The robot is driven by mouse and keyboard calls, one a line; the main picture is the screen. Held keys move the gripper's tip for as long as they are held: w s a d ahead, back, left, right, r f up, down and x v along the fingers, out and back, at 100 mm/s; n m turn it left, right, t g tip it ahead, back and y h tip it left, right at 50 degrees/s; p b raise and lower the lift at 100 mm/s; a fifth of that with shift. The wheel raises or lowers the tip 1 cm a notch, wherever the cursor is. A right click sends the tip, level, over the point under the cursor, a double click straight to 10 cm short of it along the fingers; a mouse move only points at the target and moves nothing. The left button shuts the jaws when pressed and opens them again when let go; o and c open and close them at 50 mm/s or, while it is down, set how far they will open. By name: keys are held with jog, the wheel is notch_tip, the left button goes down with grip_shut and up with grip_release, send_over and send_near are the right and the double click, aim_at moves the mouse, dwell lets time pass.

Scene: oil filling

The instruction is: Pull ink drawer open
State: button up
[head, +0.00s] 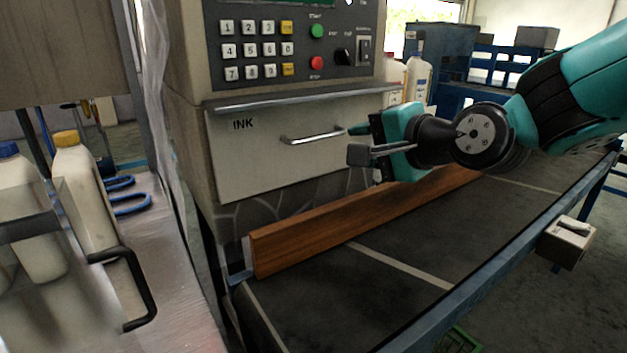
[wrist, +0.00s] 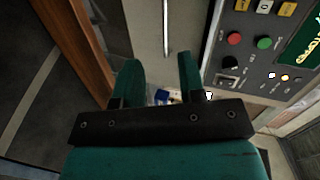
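The ink drawer (head: 260,165) is a pale front panel marked INK on the machine, and it looks shut. Its silver bar handle (head: 312,135) is mounted across the panel's right half. My gripper (head: 357,142) is open and empty, just right of the handle in the head view. In the wrist view, the handle (wrist: 166,28) shows as a thin bar ahead of the open fingertips (wrist: 157,68), lined up with the gap between them. I see no contact between fingers and handle.
A keypad panel (head: 262,50) with buttons sits above the drawer. A wooden board (head: 350,222) runs below it along the dark conveyor (head: 420,250). White bottles (head: 418,78) stand behind my gripper. A bench with bottles (head: 75,185) is at the left.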

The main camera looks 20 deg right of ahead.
aim_at(315, 139)
jog(key=w+a+f+p, duration=0.1)
jog(key=w+p, duration=0.3)
jog(key=w, duration=0.1)
jog(key=w+a+f+m+t+p, duration=0.1)
jog(key=w+f+p, duration=0.1)
jog(key=w+p, duration=0.3)
jog(key=w+a+f+m+p, duration=0.1)
jog(key=w+p, duration=0.3)
jog(key=w, duration=0.3)
jog(key=shift+w+a+f+h, duration=0.25)
jog(key=shift+f+h, duration=0.05)
jog(key=shift+f, duration=0.05)
jog(key=shift+c, duration=0.3)
grip_shut()
